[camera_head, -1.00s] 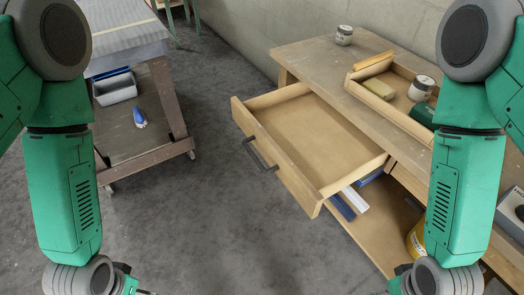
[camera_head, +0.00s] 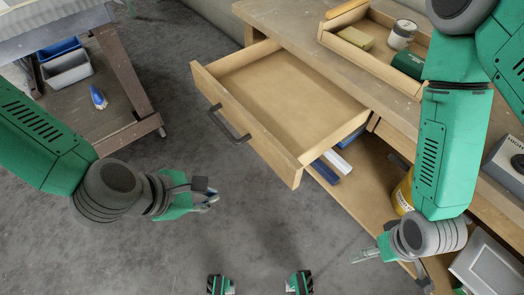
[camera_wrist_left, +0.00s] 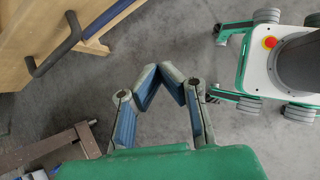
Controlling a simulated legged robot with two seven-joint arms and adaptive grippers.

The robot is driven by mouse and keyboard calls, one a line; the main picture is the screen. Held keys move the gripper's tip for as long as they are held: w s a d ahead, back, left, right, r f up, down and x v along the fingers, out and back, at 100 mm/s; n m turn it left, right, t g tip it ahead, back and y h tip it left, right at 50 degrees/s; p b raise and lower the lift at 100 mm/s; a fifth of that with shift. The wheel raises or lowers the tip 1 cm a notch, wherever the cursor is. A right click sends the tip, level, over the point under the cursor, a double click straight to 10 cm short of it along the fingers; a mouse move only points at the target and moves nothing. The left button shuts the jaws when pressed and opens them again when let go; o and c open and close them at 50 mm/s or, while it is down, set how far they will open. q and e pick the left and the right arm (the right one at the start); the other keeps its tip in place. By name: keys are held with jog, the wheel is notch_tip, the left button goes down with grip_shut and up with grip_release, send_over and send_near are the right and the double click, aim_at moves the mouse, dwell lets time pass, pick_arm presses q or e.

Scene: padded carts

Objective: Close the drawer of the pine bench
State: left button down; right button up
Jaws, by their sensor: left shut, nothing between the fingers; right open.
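The pine bench (camera_head: 290,22) stands at the right, its empty drawer (camera_head: 270,95) pulled well out toward the lower left. The dark bar handle (camera_head: 228,124) is on the drawer front (camera_head: 250,130); it also shows at the top left of the left wrist view (camera_wrist_left: 52,52). My left gripper (camera_head: 212,198) is shut and empty, below and left of the handle, apart from the drawer. Its blue-padded fingers meet at the tips in the left wrist view (camera_wrist_left: 172,72). My right gripper (camera_head: 362,258) is open and empty, low at the right, in front of the bench's lower shelf.
A wooden tray (camera_head: 360,40) with a can and a sponge sits on the bench top. Blue and white boxes (camera_head: 335,162) and a yellow can (camera_head: 403,192) are on the lower shelf. A cart (camera_head: 125,80) stands at left. Grey floor lies clear before the drawer.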

aim_at(269, 157)
pick_arm(q)
jog(key=w+d+r+n+t+h, duration=0.1)
jog(key=w+d+r+n, duration=0.1)
jog(key=w+r+n, duration=0.2)
jog(key=b+x, duration=0.1)
jog(key=x, duration=0.3)
jog(key=r+b+x, duration=0.1)
jog(key=x, duration=0.3)
jog(key=w+d+x, duration=0.1)
jog(key=x, duration=0.3)
jog(key=shift+w+d+b, duration=0.15)
jog(key=shift+b, duration=0.25)
jog(key=shift+w+d+r, duration=0.1)
jog(key=shift+w+d, duration=0.25)
jog(key=shift+d, duration=0.15)
